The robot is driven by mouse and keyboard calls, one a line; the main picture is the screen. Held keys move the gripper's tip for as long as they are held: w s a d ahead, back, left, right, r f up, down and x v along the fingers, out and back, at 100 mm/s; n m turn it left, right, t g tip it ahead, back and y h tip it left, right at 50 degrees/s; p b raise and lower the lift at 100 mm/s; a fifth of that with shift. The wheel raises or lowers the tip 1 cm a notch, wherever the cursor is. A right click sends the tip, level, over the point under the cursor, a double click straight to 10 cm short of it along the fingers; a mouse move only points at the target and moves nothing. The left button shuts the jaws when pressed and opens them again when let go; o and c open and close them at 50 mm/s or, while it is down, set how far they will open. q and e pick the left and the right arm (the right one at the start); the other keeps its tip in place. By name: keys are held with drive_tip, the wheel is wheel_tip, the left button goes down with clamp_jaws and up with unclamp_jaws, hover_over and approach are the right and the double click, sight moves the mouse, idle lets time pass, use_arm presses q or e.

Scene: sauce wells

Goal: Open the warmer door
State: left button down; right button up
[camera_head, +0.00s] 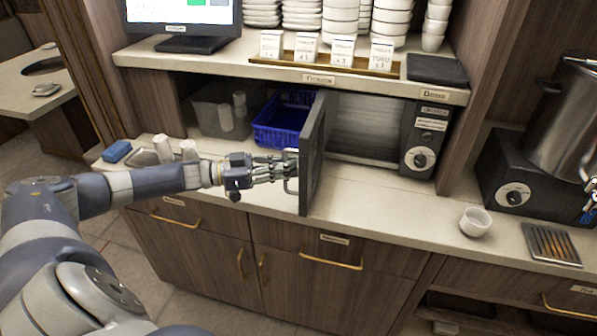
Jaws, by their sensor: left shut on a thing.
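The warmer (418,143) is a dark box with a dial, set on the counter under the shelf. Its door (314,160) is dark, hinged at the left, and stands swung out over the counter. The inside of the warmer (365,130) shows pale and streaked. My left gripper (288,170) is shut on the door's handle (291,185), on the door's left face. The fingers hide part of the handle. My right gripper is not in view.
A white cup (475,221) and a dark tray (551,243) lie on the right counter. A black cooker with a steel pot (565,125) stands farther right. Counter before the warmer is clear.

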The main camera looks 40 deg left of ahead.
use_arm(q)
drive_tip(key=shift+s+a+f+b, duration=0.1)
drive_tip(key=shift+s+a+b, duration=0.1)
drive_tip(key=shift+a, duration=0.55)
drive_tip(key=shift+s+a+f+b, duration=0.1)
drive_tip(key=shift+a+b, duration=0.1)
drive_tip(key=shift+a, duration=0.55)
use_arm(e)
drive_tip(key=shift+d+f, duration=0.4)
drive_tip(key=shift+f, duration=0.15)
use_arm(q)
drive_tip(key=c, duration=1.7)
unclamp_jaws()
drive_tip(key=shift+s+r, duration=0.1)
drive_tip(key=shift+s+a+r, duration=0.1)
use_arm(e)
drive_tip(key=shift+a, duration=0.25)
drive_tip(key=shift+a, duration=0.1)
